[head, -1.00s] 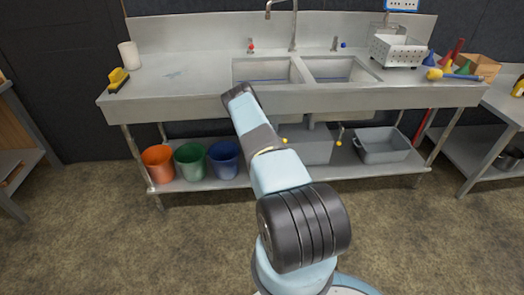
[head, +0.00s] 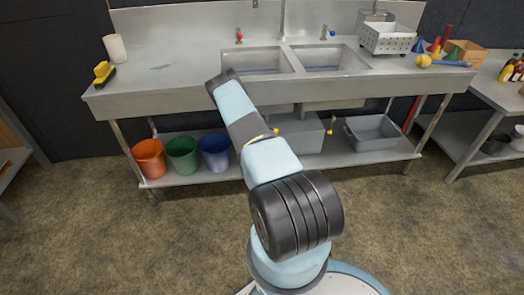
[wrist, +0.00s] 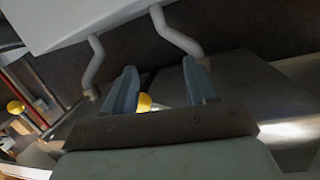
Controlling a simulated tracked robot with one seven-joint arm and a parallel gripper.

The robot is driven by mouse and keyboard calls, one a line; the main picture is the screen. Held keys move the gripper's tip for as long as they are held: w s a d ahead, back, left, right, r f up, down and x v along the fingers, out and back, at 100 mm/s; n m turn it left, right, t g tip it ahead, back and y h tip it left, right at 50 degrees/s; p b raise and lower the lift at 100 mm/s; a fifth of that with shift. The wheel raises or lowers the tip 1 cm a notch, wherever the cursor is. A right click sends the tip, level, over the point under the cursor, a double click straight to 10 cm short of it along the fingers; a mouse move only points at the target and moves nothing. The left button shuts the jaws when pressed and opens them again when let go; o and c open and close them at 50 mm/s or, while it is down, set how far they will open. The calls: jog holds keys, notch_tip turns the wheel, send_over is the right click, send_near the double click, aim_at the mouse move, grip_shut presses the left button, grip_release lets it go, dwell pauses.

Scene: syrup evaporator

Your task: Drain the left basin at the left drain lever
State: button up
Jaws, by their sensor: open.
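In the head view the left basin (head: 258,61) is set in the steel sink counter, beside the right basin (head: 320,57). Below them, the left drain lever (head: 276,131) shows a small yellow knob just right of my arm; the right drain lever (head: 330,131) has a similar knob. My gripper is hidden in the head view. In the wrist view my gripper (wrist: 158,78) is open, and a yellow knob (wrist: 144,102) shows between its fingers, partly hidden by the gripper body. It looks like the left lever's knob; contact cannot be told. Another yellow knob (wrist: 15,107) is at far left.
A grey box (head: 303,135) and a grey tub (head: 375,132) stand on the lower shelf. Orange (head: 149,158), green (head: 182,154) and blue (head: 215,152) buckets stand to the left. Bent grey pipes (wrist: 172,32) show close beyond the fingers.

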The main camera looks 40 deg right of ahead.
jog(key=a+v, duration=0.1)
jog(key=v, duration=1)
jog(key=shift+w, duration=0.45)
jog(key=shift+f, duration=0.1)
